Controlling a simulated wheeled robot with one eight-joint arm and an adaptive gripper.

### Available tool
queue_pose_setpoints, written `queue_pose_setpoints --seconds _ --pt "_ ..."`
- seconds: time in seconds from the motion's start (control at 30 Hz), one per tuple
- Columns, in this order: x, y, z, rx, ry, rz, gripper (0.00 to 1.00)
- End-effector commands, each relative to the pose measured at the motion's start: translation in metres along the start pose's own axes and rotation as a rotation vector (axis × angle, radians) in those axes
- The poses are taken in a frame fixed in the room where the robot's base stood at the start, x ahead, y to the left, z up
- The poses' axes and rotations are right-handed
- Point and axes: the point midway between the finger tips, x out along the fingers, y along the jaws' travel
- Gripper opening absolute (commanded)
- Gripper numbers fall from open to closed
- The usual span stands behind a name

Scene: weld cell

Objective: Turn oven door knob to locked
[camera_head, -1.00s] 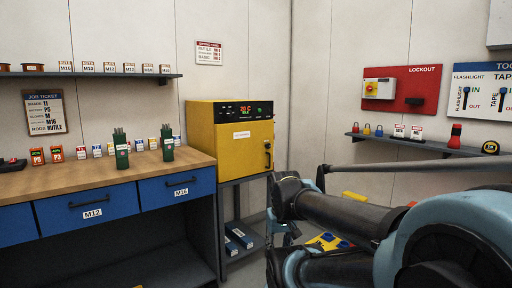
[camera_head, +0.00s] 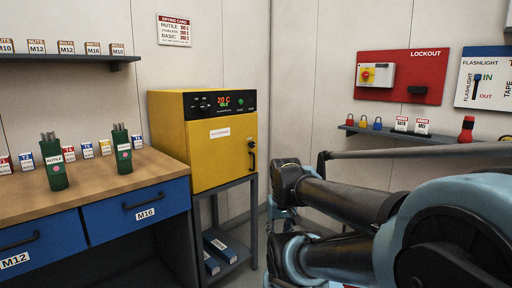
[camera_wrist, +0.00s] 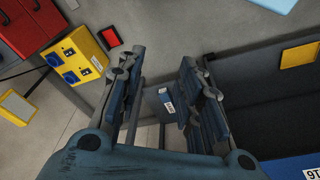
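The yellow oven (camera_head: 222,145) stands on a grey stand in the head view, with its door shut. Its display reads 20 C. A black handle or knob (camera_head: 251,158) sits at the right edge of the door; its exact setting is too small to tell. My gripper (camera_wrist: 160,88) is open and empty in the wrist view, its two fingers spread wide apart. It points toward the floor area and is apart from the oven. In the head view my arm fills the lower right, and the gripper itself is not clearly seen there.
A workbench (camera_head: 158,176) with blue drawers and green rod holders (camera_head: 122,150) stands left of the oven. A red lockout board (camera_head: 400,92) and a shelf (camera_head: 395,131) are on the right wall. A yellow socket box (camera_wrist: 76,55) lies at the left in the wrist view.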

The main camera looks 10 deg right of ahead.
Motion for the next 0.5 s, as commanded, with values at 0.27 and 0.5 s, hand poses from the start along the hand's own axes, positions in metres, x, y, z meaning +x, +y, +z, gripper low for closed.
queue_pose_setpoints --seconds 0.27,0.5 --pt "-0.005 -0.001 0.006 0.006 0.010 -0.004 0.49" --pt "-0.014 -0.018 -0.023 0.171 0.026 -0.104 0.49"
